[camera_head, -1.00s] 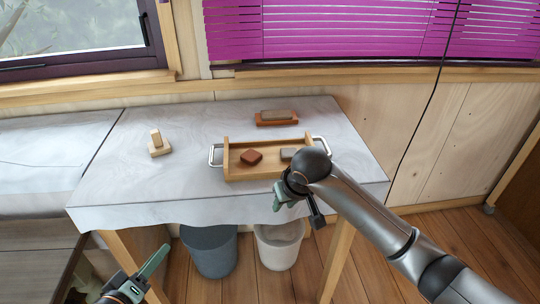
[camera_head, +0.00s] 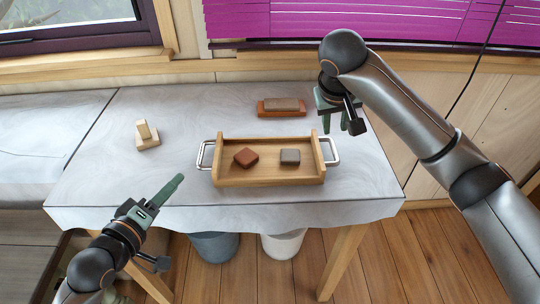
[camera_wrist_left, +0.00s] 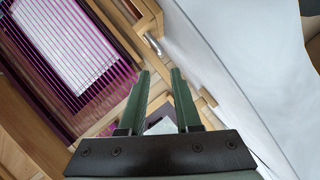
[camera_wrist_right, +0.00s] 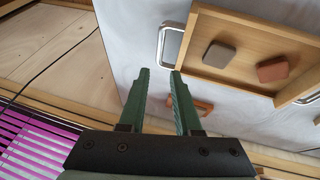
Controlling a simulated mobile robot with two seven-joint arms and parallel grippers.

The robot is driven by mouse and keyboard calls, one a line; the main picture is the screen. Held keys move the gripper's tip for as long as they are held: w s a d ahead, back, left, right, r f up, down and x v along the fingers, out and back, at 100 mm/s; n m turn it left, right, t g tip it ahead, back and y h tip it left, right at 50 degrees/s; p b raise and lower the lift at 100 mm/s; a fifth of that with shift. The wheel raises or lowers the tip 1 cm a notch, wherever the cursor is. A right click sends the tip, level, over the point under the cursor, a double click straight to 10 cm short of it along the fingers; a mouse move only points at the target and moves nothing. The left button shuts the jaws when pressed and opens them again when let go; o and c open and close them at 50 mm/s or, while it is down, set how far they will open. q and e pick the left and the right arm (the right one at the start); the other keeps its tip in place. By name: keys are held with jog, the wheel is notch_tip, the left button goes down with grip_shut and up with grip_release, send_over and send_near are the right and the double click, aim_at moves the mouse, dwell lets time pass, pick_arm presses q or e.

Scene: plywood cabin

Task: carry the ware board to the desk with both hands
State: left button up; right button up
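The ware board (camera_head: 268,179) is a wooden tray with a metal handle at each end, lying on the marble-topped table (camera_head: 100,180). A red-brown block (camera_head: 246,157) and a grey-brown block (camera_head: 290,157) lie in it. My left gripper (camera_head: 172,190) is in front of and left of the tray's left handle (camera_head: 204,155), empty. Its two fingers stand apart in the left wrist view (camera_wrist_left: 160,85). My right gripper (camera_head: 342,124) is above the table's back right, behind the right handle (camera_head: 331,150). Its fingers are apart and empty in the right wrist view (camera_wrist_right: 160,82), near the handle (camera_wrist_right: 168,45).
A grey block on a red-brown base (camera_head: 281,108) lies behind the tray. A small wooden block stand (camera_head: 146,136) is at the table's left. Two buckets, blue-grey (camera_head: 214,246) and white (camera_head: 284,245), stand below. A second pale surface (camera_head: 45,145) adjoins at left.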

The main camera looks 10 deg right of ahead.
aim_at(200, 155)
jog(key=shift+f, duration=0.1)
